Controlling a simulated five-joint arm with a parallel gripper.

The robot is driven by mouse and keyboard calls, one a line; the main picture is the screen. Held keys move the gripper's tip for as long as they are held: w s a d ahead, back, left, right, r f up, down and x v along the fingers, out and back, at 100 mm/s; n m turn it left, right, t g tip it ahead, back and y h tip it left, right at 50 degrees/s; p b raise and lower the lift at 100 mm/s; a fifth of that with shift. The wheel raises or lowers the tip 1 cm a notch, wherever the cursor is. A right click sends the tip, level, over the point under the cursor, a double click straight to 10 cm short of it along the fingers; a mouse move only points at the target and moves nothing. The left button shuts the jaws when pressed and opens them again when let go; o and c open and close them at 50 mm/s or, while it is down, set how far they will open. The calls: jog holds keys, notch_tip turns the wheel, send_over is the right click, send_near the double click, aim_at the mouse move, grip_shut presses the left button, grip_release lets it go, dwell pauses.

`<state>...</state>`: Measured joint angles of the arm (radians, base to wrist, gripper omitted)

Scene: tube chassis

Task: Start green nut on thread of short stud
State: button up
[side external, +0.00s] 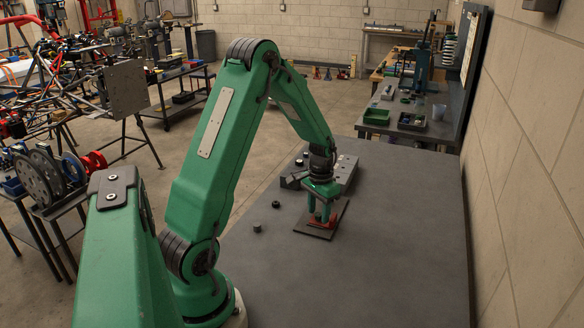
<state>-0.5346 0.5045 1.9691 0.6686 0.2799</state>
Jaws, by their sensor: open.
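My gripper (320,213) points down over a dark flat plate (303,229) on the grey table. Its green fingers are apart, just above or around a small red piece (329,223) on the plate. Whether the fingers touch the red piece cannot be told. A small dark grey-green nut-like piece (257,228) stands on the table left of the plate, apart from my gripper. It may be the green nut, but its colour is too dull to be sure. I cannot make out the short stud; the gripper hides part of the plate.
A small black piece (276,204) lies on the table left of my gripper. A grey block (345,172) with dark round parts stands just behind it. The table's right and front areas (400,250) are clear. A wall (530,150) runs along the right side.

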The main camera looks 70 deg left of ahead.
jog(key=shift+r, duration=3.85)
jog(key=s+d+r+m+t, duration=0.1)
jog(key=s+d+r+t, duration=0.15)
jog(key=d+r, duration=0.8)
jog(key=s+d+r+m+t, duration=0.2)
jog(key=s+d+r+t, duration=0.1)
jog(key=s+d, duration=0.8)
jog(key=shift+s+r, duration=0.25)
jog(key=shift+r, duration=0.4)
